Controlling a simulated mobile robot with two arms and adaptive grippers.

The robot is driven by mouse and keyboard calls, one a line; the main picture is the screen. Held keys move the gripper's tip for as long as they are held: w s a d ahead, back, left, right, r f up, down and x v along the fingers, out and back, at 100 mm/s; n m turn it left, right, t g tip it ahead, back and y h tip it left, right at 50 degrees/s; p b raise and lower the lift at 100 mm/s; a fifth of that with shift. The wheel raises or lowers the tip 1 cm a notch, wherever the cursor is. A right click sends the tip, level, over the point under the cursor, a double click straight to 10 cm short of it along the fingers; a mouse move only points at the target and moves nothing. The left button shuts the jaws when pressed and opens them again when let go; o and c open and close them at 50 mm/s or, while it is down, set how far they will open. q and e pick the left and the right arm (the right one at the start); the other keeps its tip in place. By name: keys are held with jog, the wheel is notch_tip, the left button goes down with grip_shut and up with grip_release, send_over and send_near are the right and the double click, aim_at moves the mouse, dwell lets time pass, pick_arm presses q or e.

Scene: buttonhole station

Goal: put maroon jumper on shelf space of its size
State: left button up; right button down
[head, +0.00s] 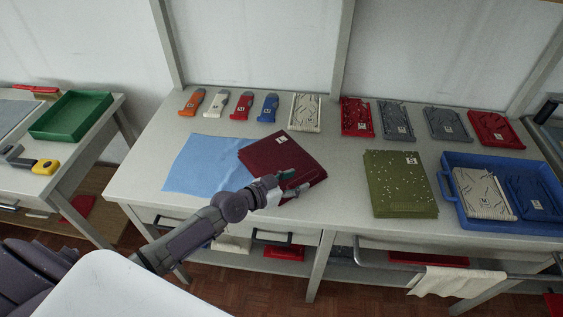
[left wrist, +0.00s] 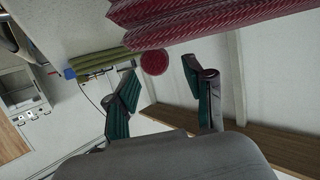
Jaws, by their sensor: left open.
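The folded maroon jumper (head: 272,152) lies on the table with a small white label, partly over a light blue cloth. The label's letter is too small to read surely. My left gripper (head: 296,181) is open at the jumper's near right edge and covers part of it. In the left wrist view the open fingers (left wrist: 166,92) are apart, with the jumper's layered edge (left wrist: 205,18) at the top. A rounded maroon end shows beyond the fingertips. Under the table, a lower shelf (head: 345,272) is partly visible; its size markings cannot be seen. My right gripper is not in view.
A folded olive garment (head: 399,185) lies to the right, beside a blue tray (head: 452,212) holding folded pieces. Several folded garments and small labelled items line the back. A green tray (head: 72,115) stands on the left table. A white cloth (head: 455,282) hangs at the front rail.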

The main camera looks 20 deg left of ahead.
pick_arm(q)
jog(key=shift+x, duration=1)
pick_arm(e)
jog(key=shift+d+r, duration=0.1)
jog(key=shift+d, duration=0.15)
pick_arm(q)
jog(key=shift+c, duration=0.2)
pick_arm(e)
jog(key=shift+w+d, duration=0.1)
pick_arm(q)
grip_shut()
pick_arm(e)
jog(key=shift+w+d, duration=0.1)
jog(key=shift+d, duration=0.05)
pick_arm(q)
jog(key=shift+r, duration=0.2)
